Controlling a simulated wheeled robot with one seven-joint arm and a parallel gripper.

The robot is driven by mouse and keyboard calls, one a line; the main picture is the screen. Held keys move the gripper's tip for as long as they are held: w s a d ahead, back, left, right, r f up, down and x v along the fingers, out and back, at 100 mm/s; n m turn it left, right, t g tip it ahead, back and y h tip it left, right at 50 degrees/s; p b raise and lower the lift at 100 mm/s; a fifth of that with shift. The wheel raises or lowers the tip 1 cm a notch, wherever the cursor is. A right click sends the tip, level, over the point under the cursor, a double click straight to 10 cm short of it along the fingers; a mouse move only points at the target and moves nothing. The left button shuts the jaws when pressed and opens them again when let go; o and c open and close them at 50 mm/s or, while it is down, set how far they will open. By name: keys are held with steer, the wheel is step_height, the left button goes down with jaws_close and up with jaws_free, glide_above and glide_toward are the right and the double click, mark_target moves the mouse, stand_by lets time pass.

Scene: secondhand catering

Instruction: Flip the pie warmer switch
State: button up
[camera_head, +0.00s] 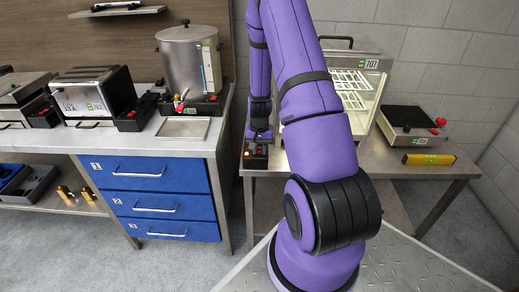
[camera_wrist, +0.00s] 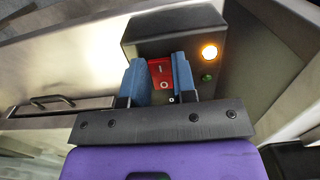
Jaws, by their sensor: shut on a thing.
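The pie warmer (camera_head: 361,85) is a glass-sided metal case on the right-hand table, partly hidden behind my purple arm. Its dark switch box (camera_head: 256,161) is at the left of the case, by the table's front edge. In the wrist view the switch box (camera_wrist: 150,42) carries a red rocker switch (camera_wrist: 161,72) marked I and O. An amber lamp beside it glows, and a small green part sits below the lamp. My gripper (camera_wrist: 160,82) has its blue fingers on either side of the red switch, shut on it. Finger contact is not clear in the head view.
A black-topped scale (camera_head: 408,117) and a yellow level (camera_head: 429,159) lie on the table right of the warmer. A steel urn (camera_head: 190,58) and toaster-like appliance (camera_head: 95,92) stand on the left counter above blue drawers (camera_head: 158,205). A floor gap separates the counter and table.

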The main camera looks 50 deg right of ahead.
steer(key=shift+w+d+r+g+y, duration=0.1)
steer(key=shift+w+d+g+y, duration=0.1)
steer(key=shift+g+y, duration=0.6)
steer(key=o, duration=0.9)
steer(key=v, duration=1.1)
steer(key=shift+d, duration=0.1)
